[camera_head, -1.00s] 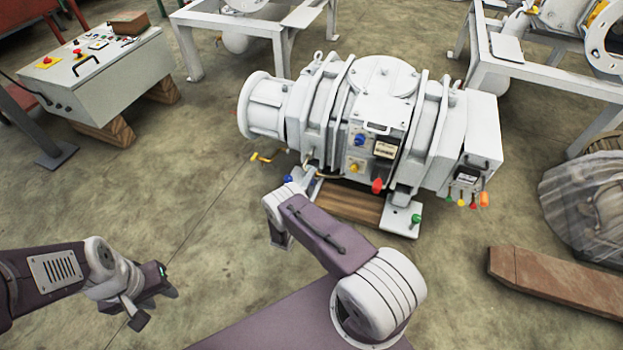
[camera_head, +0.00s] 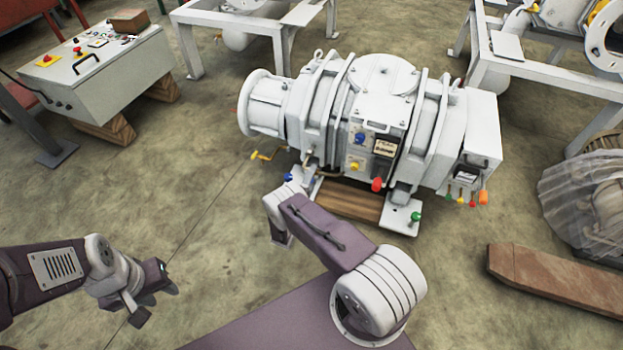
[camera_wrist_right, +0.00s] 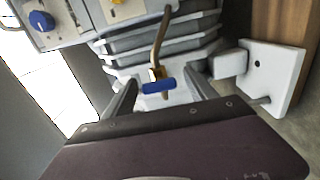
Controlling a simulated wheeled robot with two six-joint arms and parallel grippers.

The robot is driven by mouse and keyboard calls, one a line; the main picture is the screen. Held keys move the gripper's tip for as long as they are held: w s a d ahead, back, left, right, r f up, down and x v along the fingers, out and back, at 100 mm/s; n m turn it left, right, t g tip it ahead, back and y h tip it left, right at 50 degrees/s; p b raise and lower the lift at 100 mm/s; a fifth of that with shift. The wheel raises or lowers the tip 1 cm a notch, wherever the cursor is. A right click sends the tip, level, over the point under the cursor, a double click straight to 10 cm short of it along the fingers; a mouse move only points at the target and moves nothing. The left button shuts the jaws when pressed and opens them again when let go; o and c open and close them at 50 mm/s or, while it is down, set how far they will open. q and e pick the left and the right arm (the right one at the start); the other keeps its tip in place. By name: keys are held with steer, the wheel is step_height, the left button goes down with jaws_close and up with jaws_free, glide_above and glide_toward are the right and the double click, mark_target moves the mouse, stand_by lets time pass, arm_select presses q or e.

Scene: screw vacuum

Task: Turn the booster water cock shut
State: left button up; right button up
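A small cock with a blue handle (camera_wrist_right: 158,86) on a bent brass pipe (camera_wrist_right: 159,45) is in the right wrist view. Its handle lies crosswise to the pipe. The blue handle also shows in the head view (camera_head: 288,177), just beyond my right wrist. My right gripper (camera_wrist_right: 160,95) is open, one finger on each side of the handle. I cannot tell whether either finger touches it.
The white vacuum machine (camera_head: 375,80) stands on wooden blocks (camera_head: 348,202). A yellow-handled valve (camera_head: 260,156), a red knob (camera_head: 377,184) and a green knob (camera_head: 416,217) are near its base. A control box (camera_head: 95,75) is at upper left.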

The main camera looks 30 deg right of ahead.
steer(key=shift+s+a+r, duration=0.1)
steer(key=shift+a, duration=0.1)
steer(key=p+v, duration=0.3)
steer(key=v, duration=0.5)
steer(key=shift+s+a+p, duration=0.2)
steer(key=shift+s+p, duration=0.1)
steer(key=shift+p, duration=0.1)
